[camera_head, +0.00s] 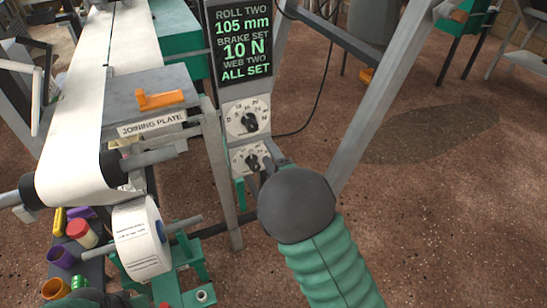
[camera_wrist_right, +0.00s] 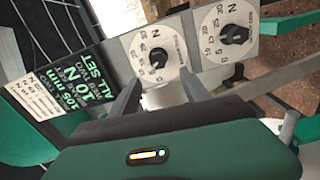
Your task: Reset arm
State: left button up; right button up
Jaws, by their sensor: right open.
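My right gripper (camera_head: 267,168) is in front of the lower dial (camera_head: 250,158) on the grey stand, partly covering it in the head view. In the right wrist view the two fingers of this gripper (camera_wrist_right: 161,82) are apart with nothing between them. The upper dial (camera_head: 246,118) is white with a black knob; it shows just beyond the fingers in the wrist view (camera_wrist_right: 158,58). The lower dial also shows there (camera_wrist_right: 234,34), further right. Contact with either dial is not visible. A green and dark part of my left arm shows at the bottom left; its fingers cannot be made out.
A display (camera_head: 241,42) reads 105 mm, 10 N and ALL SET. The joining plate (camera_head: 150,105) carries an orange handle (camera_head: 160,99). A paper web (camera_head: 82,100) runs at left, above a paper roll (camera_head: 142,238). Coloured cups stand at lower left. The floor at right is open beyond a slanted grey leg.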

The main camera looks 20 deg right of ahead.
jog(key=s, duration=0.3)
jog(key=shift+s, duration=0.2)
jog(key=shift+d, duration=0.1)
